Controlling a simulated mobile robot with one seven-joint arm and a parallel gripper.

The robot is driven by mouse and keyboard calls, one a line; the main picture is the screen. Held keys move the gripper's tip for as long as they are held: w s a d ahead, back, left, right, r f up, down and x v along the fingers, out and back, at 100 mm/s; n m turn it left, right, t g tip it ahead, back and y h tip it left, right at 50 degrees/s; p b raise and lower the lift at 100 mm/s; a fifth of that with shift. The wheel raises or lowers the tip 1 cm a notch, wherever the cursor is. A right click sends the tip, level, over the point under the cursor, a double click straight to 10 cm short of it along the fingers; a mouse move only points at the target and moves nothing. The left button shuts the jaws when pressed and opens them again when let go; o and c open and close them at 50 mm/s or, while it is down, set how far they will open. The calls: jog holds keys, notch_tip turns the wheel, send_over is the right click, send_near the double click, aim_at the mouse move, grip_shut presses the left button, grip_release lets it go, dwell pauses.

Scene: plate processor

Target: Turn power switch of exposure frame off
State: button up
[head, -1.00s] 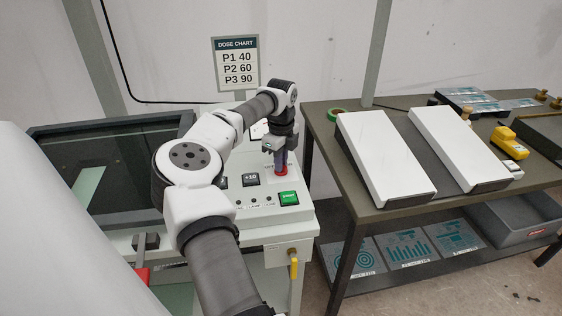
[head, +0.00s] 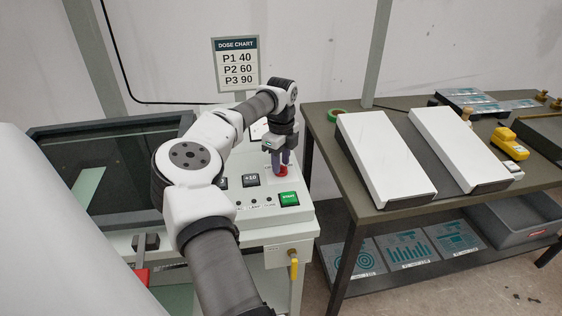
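The exposure frame's control panel (head: 300,212) is in the middle of the head view. A red power switch (head: 283,171) sits near its back right corner. My gripper (head: 281,164) points down at this switch, with its fingers close together around the red part. They look shut on it, and they hide much of it. I cannot read the switch's markings or its exact angle.
A green start button (head: 289,199) and a dark +10 button (head: 251,180) are close by on the panel. A dose chart (head: 236,64) stands behind. A table (head: 370,208) with two white sloped units is at the right.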

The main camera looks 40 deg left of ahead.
notch_tip(320, 180, up, 13)
jog(key=b, duration=0.2)
jog(key=shift+r, duration=0.2)
dwell(0.4)
